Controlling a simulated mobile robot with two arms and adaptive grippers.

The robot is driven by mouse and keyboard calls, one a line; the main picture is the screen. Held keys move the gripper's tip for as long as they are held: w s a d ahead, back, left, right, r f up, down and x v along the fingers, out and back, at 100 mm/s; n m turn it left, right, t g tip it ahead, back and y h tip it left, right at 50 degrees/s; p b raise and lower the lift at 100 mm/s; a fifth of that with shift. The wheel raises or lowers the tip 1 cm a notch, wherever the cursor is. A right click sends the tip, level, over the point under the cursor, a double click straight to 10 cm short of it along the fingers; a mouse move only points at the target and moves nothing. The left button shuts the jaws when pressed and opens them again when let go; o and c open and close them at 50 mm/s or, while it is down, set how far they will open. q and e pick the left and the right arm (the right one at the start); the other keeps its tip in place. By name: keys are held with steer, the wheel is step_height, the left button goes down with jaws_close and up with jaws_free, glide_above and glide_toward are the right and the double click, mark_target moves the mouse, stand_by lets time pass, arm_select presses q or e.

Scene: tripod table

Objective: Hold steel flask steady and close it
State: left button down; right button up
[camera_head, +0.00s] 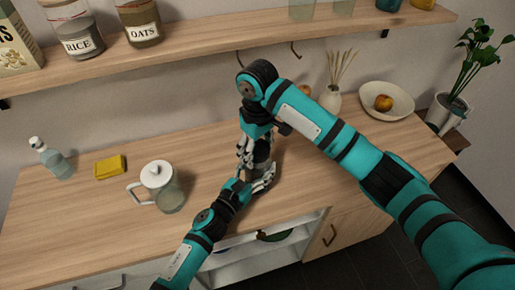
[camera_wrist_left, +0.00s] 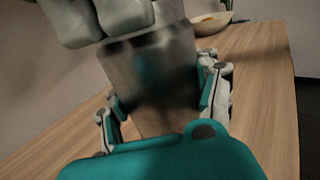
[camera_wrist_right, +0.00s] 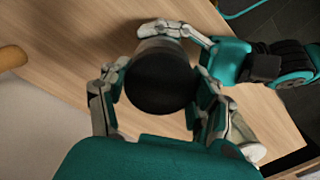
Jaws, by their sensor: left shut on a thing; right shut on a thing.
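The steel flask (camera_wrist_left: 155,75) stands on the wooden counter, a grey metal cylinder, mostly hidden by my grippers in the head view. My left gripper (camera_wrist_left: 160,100) is shut around its body from the front; in the head view it comes in low from the left (camera_head: 256,182). A round black cap (camera_wrist_right: 158,84) is over the flask's top in the right wrist view. My right gripper (camera_wrist_right: 160,96) is shut on the cap from above, and also shows in the head view (camera_head: 251,150). Whether the cap is fully seated cannot be told.
A lidded glass jug (camera_head: 160,190), a yellow sponge (camera_head: 110,166) and a bottle (camera_head: 52,160) stand left on the counter. A vase (camera_head: 330,98) and a fruit bowl (camera_head: 386,101) are at the back right. A shelf (camera_head: 210,40) with jars runs above.

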steer(key=m, duration=0.5)
steer(key=shift+s+a, duration=0.1)
steer(key=m, duration=0.3)
steer(key=o, duration=1.3)
steer(key=shift+o, duration=0.2)
steer(key=shift+r, duration=2.25)
